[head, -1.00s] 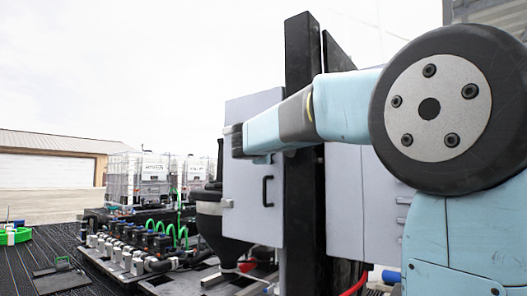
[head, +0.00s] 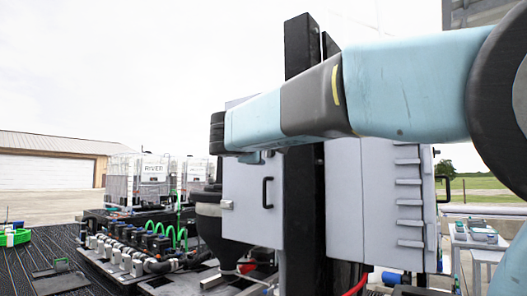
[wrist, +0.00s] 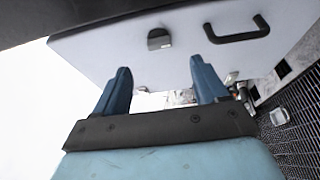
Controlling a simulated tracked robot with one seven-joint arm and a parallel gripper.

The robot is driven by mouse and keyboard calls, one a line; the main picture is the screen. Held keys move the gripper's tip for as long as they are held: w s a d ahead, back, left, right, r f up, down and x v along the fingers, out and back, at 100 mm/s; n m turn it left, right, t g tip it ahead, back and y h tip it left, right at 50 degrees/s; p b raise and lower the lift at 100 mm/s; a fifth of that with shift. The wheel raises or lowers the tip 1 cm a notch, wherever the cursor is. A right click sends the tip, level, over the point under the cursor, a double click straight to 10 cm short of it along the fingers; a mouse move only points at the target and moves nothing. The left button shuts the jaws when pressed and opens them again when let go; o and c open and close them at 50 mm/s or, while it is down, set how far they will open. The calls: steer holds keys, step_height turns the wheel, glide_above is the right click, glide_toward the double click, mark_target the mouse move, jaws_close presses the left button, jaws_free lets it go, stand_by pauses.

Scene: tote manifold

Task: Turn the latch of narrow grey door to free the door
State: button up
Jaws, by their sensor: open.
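My gripper (wrist: 160,80) is open and empty. Its two blue fingers are apart, and in the picture the latch lies above the gap between them, not between the tips. In the head view my arm covers the door's top.
A black post (head: 300,190) rises right of the door. A wider grey cabinet (head: 375,205) with several hinge blocks stands beyond it. A black hopper (head: 212,225), valves with green hoses (head: 170,238) and caged tanks (head: 140,178) sit to the left.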

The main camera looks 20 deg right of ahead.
steer(key=shift+v, duration=1.65)
steer(key=shift+d, duration=0.1)
steer(key=s+d+f+m+g+y, duration=0.2)
steer(key=s+d+f+m+g, duration=0.15)
steer(key=s+f, duration=0.45)
steer(key=s+d+f+m+g+y, duration=0.1)
steer(key=s+d+f+m+g, duration=0.25)
steer(key=f, duration=0.75)
steer(key=s+a+f+m+g+y, duration=0.1)
steer(key=s+f+m+y, duration=0.1)
steer(key=s+f, duration=0.4)
steer(key=s+a+f+m+g+y, duration=0.1)
steer(key=s+f+y, duration=0.3)
steer(key=f, duration=0.7)
steer(key=s+m, duration=0.1)
steer(key=s, duration=0.1)
steer(key=shift+s+a+m+g+y, duration=0.2)
steer(key=shift+s+m+g+y, duration=0.1)
